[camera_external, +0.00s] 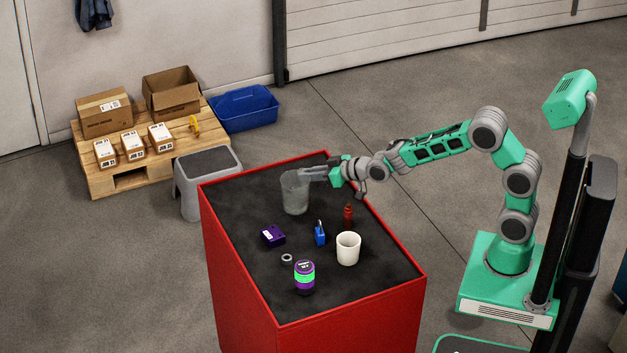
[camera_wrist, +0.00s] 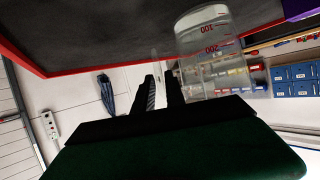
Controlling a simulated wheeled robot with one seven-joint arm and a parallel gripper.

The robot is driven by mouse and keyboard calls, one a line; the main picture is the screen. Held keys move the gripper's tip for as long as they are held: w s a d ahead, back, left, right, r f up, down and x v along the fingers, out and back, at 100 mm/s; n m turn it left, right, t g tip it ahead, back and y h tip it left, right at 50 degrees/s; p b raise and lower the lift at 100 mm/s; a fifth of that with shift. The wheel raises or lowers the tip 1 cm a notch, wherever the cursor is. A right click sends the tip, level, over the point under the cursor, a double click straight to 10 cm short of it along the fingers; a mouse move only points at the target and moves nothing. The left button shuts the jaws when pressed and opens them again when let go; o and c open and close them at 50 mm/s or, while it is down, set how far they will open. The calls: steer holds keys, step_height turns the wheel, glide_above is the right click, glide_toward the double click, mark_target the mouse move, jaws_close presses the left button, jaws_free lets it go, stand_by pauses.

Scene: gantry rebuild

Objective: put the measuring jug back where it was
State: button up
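The clear measuring jug (camera_external: 295,195) is upright at the far end of the black top of the red cabinet. I cannot tell whether its base touches the top. My gripper (camera_external: 308,174) reaches in from the right at the jug's upper part. In the wrist view, which is turned over, the jug (camera_wrist: 208,60) shows red marks 100 and 200. My gripper's dark fingers (camera_wrist: 160,92) are close together, with a pale, see-through strip like the jug's handle running between them. They look shut on it, though the contact is partly hidden.
On the cabinet top (camera_external: 240,207) are a purple box (camera_external: 273,236), a blue padlock-like item (camera_external: 320,234), a red bottle (camera_external: 348,215), a white mug (camera_external: 348,249), a grey ring (camera_external: 287,258) and a purple-green jar (camera_external: 305,278). A grey stool (camera_external: 207,182) stands close behind, left.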

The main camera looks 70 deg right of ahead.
steer(key=shift+o, duration=1.4)
steer(key=shift+r, duration=0.1)
steer(key=shift+s+r, duration=0.1)
steer(key=shift+r, duration=0.05)
steer(key=s+a+g, duration=0.1)
steer(key=s, duration=0.6)
steer(key=s+a+r+g+b, duration=0.1)
steer(key=s+g, duration=0.1)
steer(key=s, duration=0.5)
steer(key=s+a+g, duration=0.1)
steer(key=s, duration=0.6)
steer(key=shift+a+r+n, duration=0.15)
steer(key=shift+r+n, duration=0.05)
steer(key=shift+n, duration=0.2)
steer(key=s+a+f+g, duration=0.1)
steer(key=s+f+g, duration=0.2)
steer(key=s, duration=1.2)
steer(key=g, duration=0.3)
steer(key=shift+s+a, duration=0.3)
